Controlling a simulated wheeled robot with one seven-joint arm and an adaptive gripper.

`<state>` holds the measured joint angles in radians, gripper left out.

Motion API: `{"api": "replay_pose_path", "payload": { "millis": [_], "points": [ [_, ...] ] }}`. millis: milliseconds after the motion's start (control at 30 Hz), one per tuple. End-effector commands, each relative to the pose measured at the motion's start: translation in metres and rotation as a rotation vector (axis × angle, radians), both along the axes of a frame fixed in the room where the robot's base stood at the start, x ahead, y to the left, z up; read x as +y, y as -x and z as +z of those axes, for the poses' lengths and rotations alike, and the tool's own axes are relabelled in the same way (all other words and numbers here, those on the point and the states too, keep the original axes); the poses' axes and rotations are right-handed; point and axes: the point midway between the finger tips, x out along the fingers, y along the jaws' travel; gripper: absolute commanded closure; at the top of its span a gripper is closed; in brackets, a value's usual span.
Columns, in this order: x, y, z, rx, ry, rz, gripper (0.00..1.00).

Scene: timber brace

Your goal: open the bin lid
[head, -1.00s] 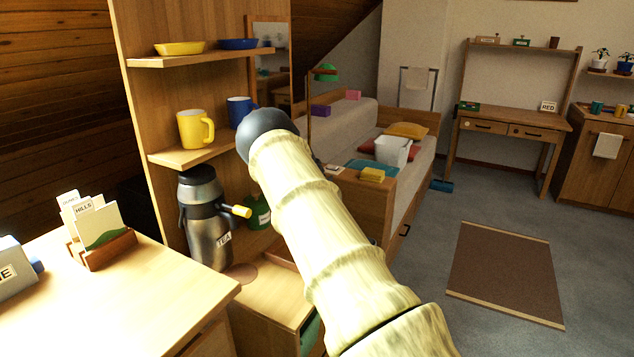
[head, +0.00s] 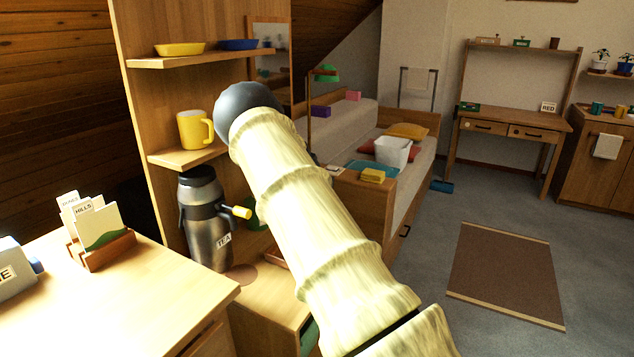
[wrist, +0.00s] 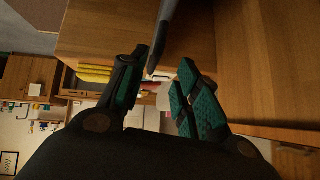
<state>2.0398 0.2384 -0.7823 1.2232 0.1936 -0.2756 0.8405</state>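No bin with a lid can be clearly made out in either view. A white tub (head: 393,151) with an open top stands on the bed in the head view, with no lid seen on it. My gripper (wrist: 163,62) shows in the wrist view with its two dark, green-padded fingers apart. A dark grey curved piece (wrist: 163,35) reaches down from the top edge toward the gap between the fingertips. What it belongs to and whether it touches them, I cannot tell. In the head view my arm hides the gripper.
A wooden shelf unit (head: 185,156) stands left of my arm, with a yellow mug (head: 195,130). A tea flask (head: 205,225) stands below. A desk (head: 90,290) with a card holder (head: 103,250) is at the front left. The floor at right, with a brown rug (head: 507,274), is open.

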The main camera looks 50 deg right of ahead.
Motion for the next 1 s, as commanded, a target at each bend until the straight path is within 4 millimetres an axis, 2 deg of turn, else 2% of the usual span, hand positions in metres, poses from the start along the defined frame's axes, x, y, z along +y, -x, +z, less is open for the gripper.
{"api": "replay_pose_path", "payload": {
  "millis": [100,333,1000],
  "points": [
    [0.016,0.005,0.016,0.000,-0.001,0.001,0.68],
    [0.034,0.012,0.034,0.000,-0.002,0.000,0.68],
    [0.038,0.015,0.038,0.000,-0.002,-0.001,0.68]
  ]
}}
